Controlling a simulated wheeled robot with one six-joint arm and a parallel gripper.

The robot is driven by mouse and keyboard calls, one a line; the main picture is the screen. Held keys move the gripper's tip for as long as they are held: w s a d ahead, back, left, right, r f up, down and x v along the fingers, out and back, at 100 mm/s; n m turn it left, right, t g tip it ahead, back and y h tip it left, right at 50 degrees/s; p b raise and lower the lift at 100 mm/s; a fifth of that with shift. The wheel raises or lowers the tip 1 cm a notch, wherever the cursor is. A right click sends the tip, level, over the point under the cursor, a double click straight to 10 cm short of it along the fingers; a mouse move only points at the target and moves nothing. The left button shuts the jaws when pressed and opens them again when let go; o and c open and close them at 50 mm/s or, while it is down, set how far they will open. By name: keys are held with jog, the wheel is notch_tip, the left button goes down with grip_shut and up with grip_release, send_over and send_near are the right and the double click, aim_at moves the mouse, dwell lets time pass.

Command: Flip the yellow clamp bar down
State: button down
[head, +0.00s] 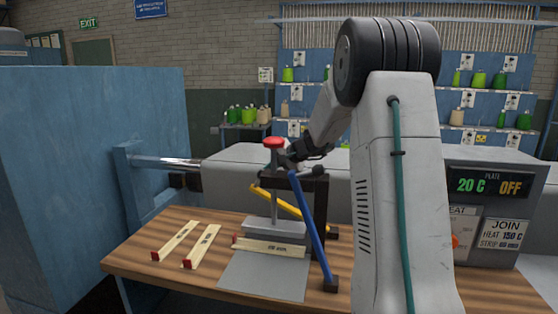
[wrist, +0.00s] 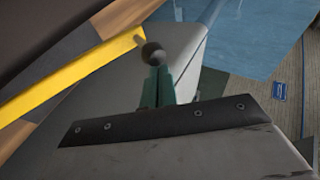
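The yellow clamp bar (head: 284,205) slopes across the bench clamp in the head view, its left end higher than its right. In the wrist view the yellow bar (wrist: 70,85) comes in from the left edge. A dark ball knob (wrist: 152,55) on a short stem is at its end.
A blue bar (head: 309,228) stands steeply at the front of the clamp. The red knob (head: 274,142) tops a post beside my gripper. Labelled strips (head: 202,246) lie on the wooden bench (head: 145,268). A control box (head: 489,212) reads 20 C, OFF.

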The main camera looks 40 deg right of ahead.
dwell(0.4)
jog(key=w+d+r+v, duration=0.1)
jog(key=w+d+v, duration=0.1)
jog(key=v, duration=1)
jog(key=shift+s+r, duration=0.4)
jog(key=shift+r, duration=0.2)
